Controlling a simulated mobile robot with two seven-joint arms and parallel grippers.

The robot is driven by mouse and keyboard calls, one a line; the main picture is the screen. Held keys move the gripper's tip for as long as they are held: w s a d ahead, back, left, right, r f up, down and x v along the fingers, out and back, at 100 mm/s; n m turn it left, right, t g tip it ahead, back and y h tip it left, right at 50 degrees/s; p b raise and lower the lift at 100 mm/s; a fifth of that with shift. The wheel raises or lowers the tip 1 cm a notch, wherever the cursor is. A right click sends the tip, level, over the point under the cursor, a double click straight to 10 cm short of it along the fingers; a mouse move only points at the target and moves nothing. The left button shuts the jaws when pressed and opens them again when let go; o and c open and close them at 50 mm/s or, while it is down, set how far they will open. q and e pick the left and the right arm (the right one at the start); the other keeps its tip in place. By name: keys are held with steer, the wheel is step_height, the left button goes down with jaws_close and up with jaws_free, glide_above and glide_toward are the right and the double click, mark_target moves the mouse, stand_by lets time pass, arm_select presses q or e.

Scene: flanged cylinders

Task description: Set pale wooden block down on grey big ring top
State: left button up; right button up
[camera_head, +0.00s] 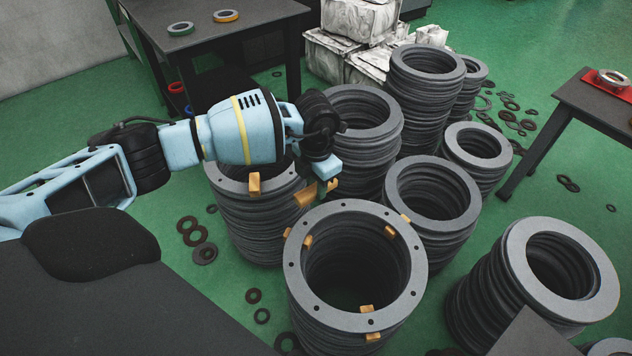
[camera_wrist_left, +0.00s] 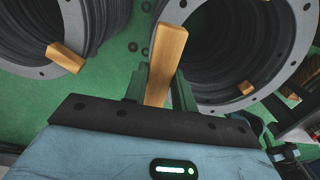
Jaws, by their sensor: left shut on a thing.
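My left gripper (camera_head: 322,184) hangs near the far rim of the front grey stack, in the gap towards the rear left stack. It is shut on a pale wooden block (camera_wrist_left: 166,62), which juts out from between its fingers in the left wrist view. The grey big ring top (camera_head: 408,288) is the wide flat ring with small holes crowning the front stack. Several small wooden blocks sit around its rim, such as one near the front (camera_head: 367,308). I cannot tell whether the held block touches the ring. My right gripper is out of view.
The rear left stack (camera_head: 235,225) bears a wooden block (camera_head: 254,184) on its rim. More ring stacks stand behind and at right (camera_head: 560,270). Dark tables (camera_head: 215,32) stand at the edges. Loose dark rings (camera_head: 204,253) lie on the green floor.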

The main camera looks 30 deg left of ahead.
mark_target(316, 214)
arm_select(q)
steer(key=shift+f+b, duration=1.05)
steer(key=shift+f, duration=0.85)
steer(key=shift+f+b, duration=0.45)
steer(key=shift+f, duration=0.55)
steer(key=shift+f, duration=0.25)
steer(key=shift+f+b, duration=0.3)
steer(key=shift+f, duration=0.15)
steer(key=shift+f, duration=0.4)
steer(key=shift+f+b, duration=0.3)
